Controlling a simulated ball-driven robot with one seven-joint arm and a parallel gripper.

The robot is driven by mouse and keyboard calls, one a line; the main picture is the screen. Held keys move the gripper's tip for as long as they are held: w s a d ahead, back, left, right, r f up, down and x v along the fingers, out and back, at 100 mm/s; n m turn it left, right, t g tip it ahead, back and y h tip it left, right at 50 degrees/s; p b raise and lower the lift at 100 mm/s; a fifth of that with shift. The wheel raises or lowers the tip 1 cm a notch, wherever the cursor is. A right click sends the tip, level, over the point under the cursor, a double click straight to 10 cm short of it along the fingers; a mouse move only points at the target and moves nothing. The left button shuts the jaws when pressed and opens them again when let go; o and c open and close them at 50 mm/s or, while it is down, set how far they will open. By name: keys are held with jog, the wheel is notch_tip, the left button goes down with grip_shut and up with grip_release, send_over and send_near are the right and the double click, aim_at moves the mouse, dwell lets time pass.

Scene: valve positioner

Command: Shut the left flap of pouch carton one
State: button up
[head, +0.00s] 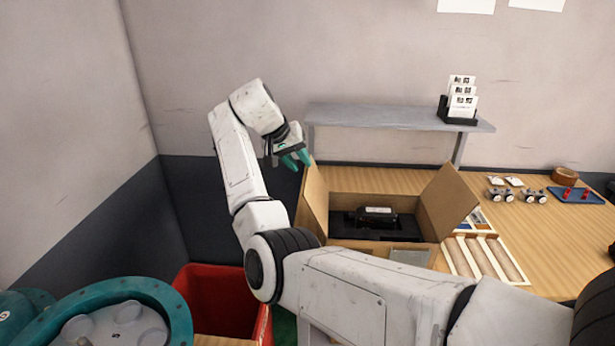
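The open carton (336,242) of brown cardboard stands on the wooden table. Its left flap (313,200) stands up, near upright. Its right flap (449,200) stands up too and leans outward to the right. Inside lies a black insert with a black device (376,212) that has a white label. My gripper (294,159), with teal fingertips, is just above and left of the left flap's top edge. It holds nothing that I can see; whether it touches the flap is unclear, and so is the finger gap. My arm hides the carton's lower front. No carton number is readable.
A grey shelf (390,117) stands behind the carton, with a card holder (459,108) on its right end. A wooden divided tray (489,262) and small metal parts (518,195) lie to the right. A red bin (216,293) is at lower left.

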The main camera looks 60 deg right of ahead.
aim_at(311, 176)
jog(key=p+x, duration=0.1)
jog(key=x, duration=0.7)
jog(key=shift+f, duration=0.15)
jog(key=shift+c, duration=0.3)
grip_shut()
dwell(0.9)
